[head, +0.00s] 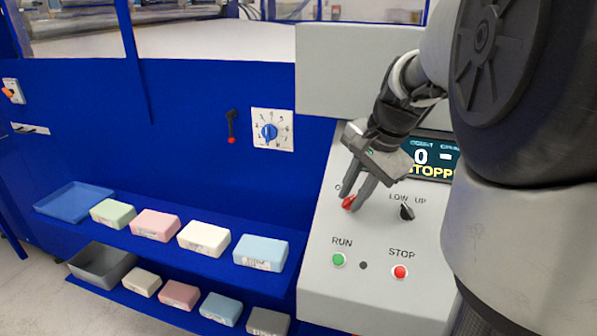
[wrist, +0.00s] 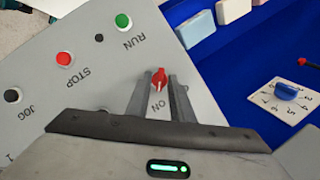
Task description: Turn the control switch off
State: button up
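The control switch is a small red knob (head: 349,203) on the sloped grey control panel (head: 330,290). In the wrist view the red knob (wrist: 159,78) has an "ON" label beside it. My gripper (head: 354,196) is down at the panel with its fingers on either side of the knob. In the wrist view my gripper (wrist: 158,84) has a finger at each side of the knob, with a gap visible between them. I cannot tell whether the fingers touch the knob. The display (head: 432,162) reads 0 and "STOPP", partly hidden by my arm.
A black LOW/UP selector (head: 407,211) is right of the red knob. A green RUN button (head: 338,260) and a red STOP button (head: 400,271) sit below. Foam blocks (head: 204,238) lie on blue shelves at left. A blue dial (head: 268,132) is on the wall.

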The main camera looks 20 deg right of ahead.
grip_shut()
jog(key=n+p, duration=0.1)
jog(key=n+g+p, duration=0.1)
jog(key=shift+w+a+r+n+h, duration=0.1)
jog(key=shift+w+r+n+h, duration=0.1)
jog(key=shift+n+h, duration=0.1)
jog(key=n+p, duration=0.1)
jog(key=n, duration=0.1)
jog(key=n+g+h+p, duration=0.1)
jog(key=n, duration=0.1)
jog(key=shift+w+a+g, duration=0.1)
jog(key=shift+a+g, duration=0.05)
jog(key=shift+g, duration=0.15)
jog(key=n+h, duration=0.1)
jog(key=n, duration=0.1)
jog(key=n+h+p, duration=0.1)
jog(key=n, duration=0.1)
jog(key=shift+w+a+f+g, duration=0.1)
jog(key=shift+a+f+g, duration=0.1)
jog(key=shift+g, duration=0.2)
jog(key=shift+a+n+h, duration=0.15)
jog(key=shift+n+h, duration=0.65)
jog(key=shift+n, duration=0.9)
